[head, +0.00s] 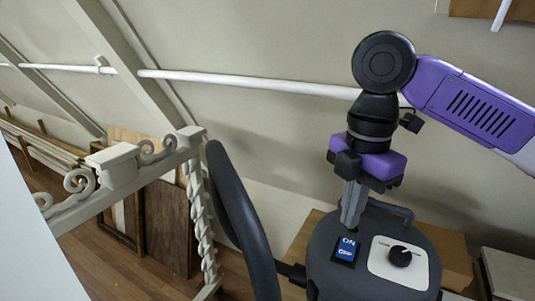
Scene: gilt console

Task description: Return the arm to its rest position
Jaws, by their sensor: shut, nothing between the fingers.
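My arm comes in from the right with a purple link and bends down at a black joint. My gripper (350,222) hangs from it, pointing down, with its grey fingers shut together and nothing held. Its fingertips are in front of or just above the top of a dark grey appliance (327,275), close to a blue ON/OFF switch (346,250). I cannot tell whether they touch it. To the right of the switch, a white panel (384,271) carries a black round knob (400,256).
A pale carved frame (118,166) with scrolls and a twisted post stands at left. A dark curved piece (243,222) rises beside the appliance. Boxes (455,258) lie behind it at right. A white pipe (255,84) crosses the sloped wall. Boards (168,222) lean at back left.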

